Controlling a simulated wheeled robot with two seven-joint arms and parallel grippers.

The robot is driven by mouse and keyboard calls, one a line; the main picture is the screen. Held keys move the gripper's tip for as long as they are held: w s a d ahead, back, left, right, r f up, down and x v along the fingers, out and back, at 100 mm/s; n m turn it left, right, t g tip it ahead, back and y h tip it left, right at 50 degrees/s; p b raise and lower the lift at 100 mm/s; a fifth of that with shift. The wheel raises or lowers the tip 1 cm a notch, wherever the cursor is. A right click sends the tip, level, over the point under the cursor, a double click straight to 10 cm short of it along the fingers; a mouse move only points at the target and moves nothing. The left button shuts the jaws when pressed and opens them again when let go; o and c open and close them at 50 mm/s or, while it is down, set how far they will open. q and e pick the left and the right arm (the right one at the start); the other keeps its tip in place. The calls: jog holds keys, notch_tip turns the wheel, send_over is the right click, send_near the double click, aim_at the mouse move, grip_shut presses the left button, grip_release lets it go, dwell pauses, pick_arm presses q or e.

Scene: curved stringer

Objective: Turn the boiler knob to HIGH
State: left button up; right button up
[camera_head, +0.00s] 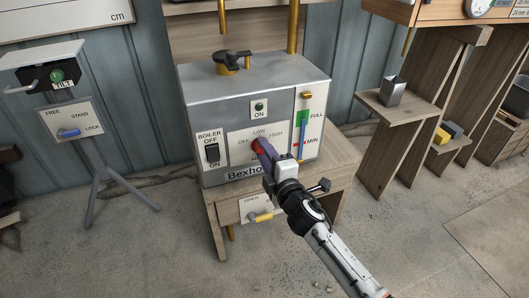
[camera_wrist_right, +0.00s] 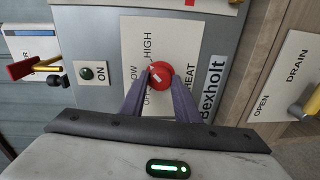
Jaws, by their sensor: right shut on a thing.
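The red boiler knob (camera_head: 257,146) sits on a pale dial plate on the front of the grey Bexholt boiler (camera_head: 205,95). LOW, HIGH and OFF labels surround it. In the right wrist view the knob (camera_wrist_right: 161,77) has a white mark on its upper left side, roughly toward LOW and HIGH; its exact setting is hard to tell. My right gripper (camera_head: 266,150) reaches in from the lower right, its two purple fingers shut on the knob from either side. In the head view the fingers cover part of the dial. My left gripper is not in view.
A black BOILER OFF/ON switch (camera_head: 212,152) is left of the dial, and a green lamp (camera_head: 259,106) is above it. A FULL/MIN level gauge (camera_head: 303,125) is on the right. A yellow-handled drain valve (camera_head: 264,217) is below. A TILT stand (camera_head: 80,130) stands left.

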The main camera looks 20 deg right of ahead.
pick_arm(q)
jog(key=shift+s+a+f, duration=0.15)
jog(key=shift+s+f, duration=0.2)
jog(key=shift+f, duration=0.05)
pick_arm(e)
jog(key=shift+m, duration=1.2)
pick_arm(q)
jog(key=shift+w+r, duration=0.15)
pick_arm(e)
jog(key=o, duration=1)
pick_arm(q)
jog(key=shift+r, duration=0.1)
pick_arm(e)
jog(key=shift+o, duration=0.2)
pick_arm(q)
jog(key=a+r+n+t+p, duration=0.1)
jog(key=p, duration=0.2)
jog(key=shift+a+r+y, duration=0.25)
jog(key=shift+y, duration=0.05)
pick_arm(e)
jog(key=s, duration=1)
jog(key=shift+s+d+r, duration=0.2)
jog(key=shift+d+r, duration=0.1)
jog(key=shift+d, duration=0.05)
